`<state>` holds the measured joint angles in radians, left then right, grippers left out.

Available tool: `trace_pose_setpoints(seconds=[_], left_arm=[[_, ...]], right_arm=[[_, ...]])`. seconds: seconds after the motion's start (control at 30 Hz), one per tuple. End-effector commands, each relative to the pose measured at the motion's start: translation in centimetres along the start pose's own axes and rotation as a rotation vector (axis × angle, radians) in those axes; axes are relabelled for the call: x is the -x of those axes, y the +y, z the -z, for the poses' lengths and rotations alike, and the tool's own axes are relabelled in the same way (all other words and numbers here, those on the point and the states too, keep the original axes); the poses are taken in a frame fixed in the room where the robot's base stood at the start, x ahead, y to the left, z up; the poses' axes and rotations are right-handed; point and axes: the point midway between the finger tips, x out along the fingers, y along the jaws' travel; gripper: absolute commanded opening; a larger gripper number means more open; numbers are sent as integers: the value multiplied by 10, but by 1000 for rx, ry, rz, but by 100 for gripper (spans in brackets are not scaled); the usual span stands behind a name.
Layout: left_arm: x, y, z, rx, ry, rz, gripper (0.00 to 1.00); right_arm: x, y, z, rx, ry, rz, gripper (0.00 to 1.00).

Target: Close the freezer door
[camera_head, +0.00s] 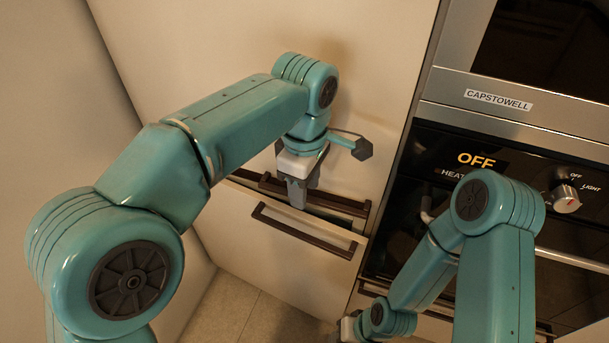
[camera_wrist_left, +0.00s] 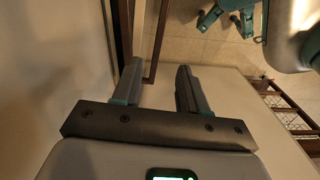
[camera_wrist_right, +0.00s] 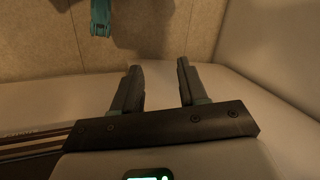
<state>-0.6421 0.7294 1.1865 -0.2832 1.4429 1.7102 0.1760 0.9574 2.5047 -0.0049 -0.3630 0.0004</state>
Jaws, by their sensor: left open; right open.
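The freezer door looks to be the lower cream panel (camera_head: 278,262), with a dark brown bar handle (camera_head: 300,232) near its top. A dark gap and a second brown handle (camera_head: 345,204) separate it from the large upper cream door (camera_head: 200,45). How far the lower panel stands open I cannot tell. My left gripper (camera_head: 297,200) is open, pointing down in front of the two handles. In the left wrist view, its empty fingers (camera_wrist_left: 158,72) are apart, with a brown bar (camera_wrist_left: 157,40) just beyond them. My right gripper (camera_wrist_right: 158,66) is open and empty, low near pale panels.
An oven (camera_head: 590,205) with a knob (camera_head: 566,198) and an "OFF" display stands at the right. A pale side wall (camera_head: 50,100) borders the left. Tiled floor (camera_head: 235,310) shows below; it also shows in the right wrist view (camera_wrist_right: 200,30).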

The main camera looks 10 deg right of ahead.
Motion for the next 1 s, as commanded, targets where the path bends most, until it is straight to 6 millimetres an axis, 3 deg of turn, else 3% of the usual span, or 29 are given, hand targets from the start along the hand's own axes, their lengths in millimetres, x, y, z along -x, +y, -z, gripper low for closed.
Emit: trace_pose_setpoints(seconds=[0.1,0.4,0.47,0.53,0.67,0.9,1.0], left_arm=[[11,0,0,0,0,0,43],[13,0,0,0,0,0,43],[12,0,1,1,-1,2,43],[6,-1,6,8,-4,13,43],[-26,-8,33,45,-25,71,43],[-107,-40,91,131,-97,208,43],[-147,-52,100,109,-134,221,43]], right_arm=[[3,-1,0,0,0,0,43],[2,-1,0,0,0,0,43],[2,-1,0,0,0,0,26],[2,-1,0,0,0,0,4],[2,-1,0,0,0,0,0],[1,-1,1,1,4,-1,0],[-8,-1,12,6,51,-11,0]])
